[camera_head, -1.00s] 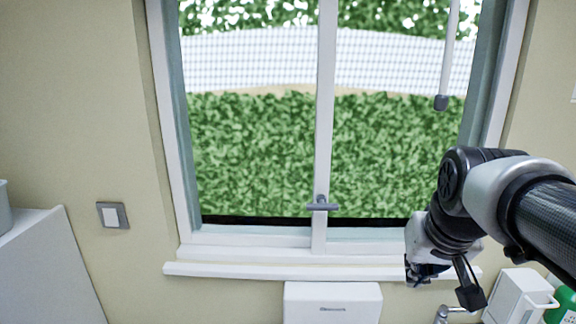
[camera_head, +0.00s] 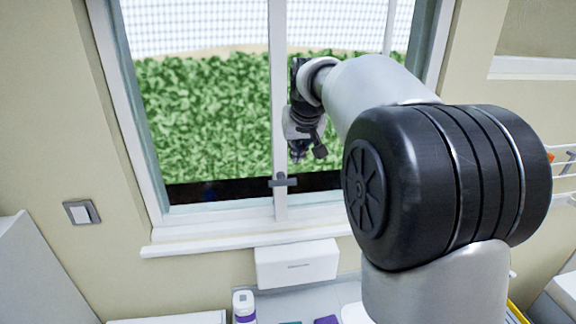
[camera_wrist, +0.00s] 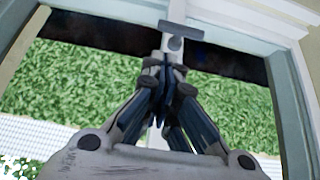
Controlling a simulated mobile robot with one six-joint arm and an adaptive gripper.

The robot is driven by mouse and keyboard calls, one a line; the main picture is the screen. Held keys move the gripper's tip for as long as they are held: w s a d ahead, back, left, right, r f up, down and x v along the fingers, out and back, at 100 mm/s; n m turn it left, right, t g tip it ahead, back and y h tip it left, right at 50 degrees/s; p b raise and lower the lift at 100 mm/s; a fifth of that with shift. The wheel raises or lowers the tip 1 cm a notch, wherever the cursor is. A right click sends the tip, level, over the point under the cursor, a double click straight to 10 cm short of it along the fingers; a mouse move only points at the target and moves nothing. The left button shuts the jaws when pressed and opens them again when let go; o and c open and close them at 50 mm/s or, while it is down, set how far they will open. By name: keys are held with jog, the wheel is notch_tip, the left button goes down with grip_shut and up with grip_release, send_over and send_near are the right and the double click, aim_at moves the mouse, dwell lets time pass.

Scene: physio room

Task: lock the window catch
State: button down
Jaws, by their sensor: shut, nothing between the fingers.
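The window catch (camera_head: 284,182) is a small dark grey handle low on the white middle bar of the window (camera_head: 279,120). Its lever lies crosswise, roughly level. In the wrist view the catch (camera_wrist: 184,32) shows at the top, just beyond the fingertips. My gripper (camera_head: 298,158) is in front of the window, a little above and to the right of the catch in the head view. In the wrist view my gripper (camera_wrist: 163,65) is shut and empty, its fingertips in line with the bar. A gap appears between fingertips and catch; contact cannot be told.
The white sill (camera_head: 240,235) runs below the window. A white dispenser box (camera_head: 296,264) is under it. A bottle with a purple label (camera_head: 244,307) stands below left. A wall switch (camera_head: 82,212) is at left. My arm covers the right side.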

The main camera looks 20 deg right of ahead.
aim_at(282, 180)
jog(key=p+x, duration=0.1)
jog(key=x, duration=0.9)
jog(key=shift+w, duration=0.1)
jog(key=shift+d+f+m+y+b, duration=0.3)
jog(key=shift+d+y+b, duration=0.1)
jog(key=shift+y+b, duration=0.3)
dwell(0.4)
jog(key=y+b, duration=0.1)
jog(key=b, duration=0.1)
jog(key=d+f+m+t+y+b, duration=0.1)
jog(key=b, duration=0.1)
jog(key=shift+s+d+f+y, duration=0.1)
jog(key=shift+s+f+y, duration=0.15)
jog(key=shift+f+y, duration=0.05)
notch_tip(282, 180, down, 6)
jog(key=m+t+y+b, duration=0.1)
jog(key=y+b, duration=0.2)
jog(key=b, duration=0.2)
jog(key=m+t+y+b, duration=0.2)
jog(key=y+b, duration=0.1)
jog(key=b, duration=0.2)
jog(key=m+t+y+b, duration=0.1)
jog(key=y+b, duration=0.2)
jog(key=b, duration=0.2)
jog(key=shift+d+r+m+t, duration=0.2)
jog(key=shift+m+t, duration=0.1)
jog(key=shift+m, duration=0.1)
jog(key=shift+a+f+b, duration=0.1)
jog(key=shift+a+b, duration=0.1)
jog(key=shift+b, duration=0.35)
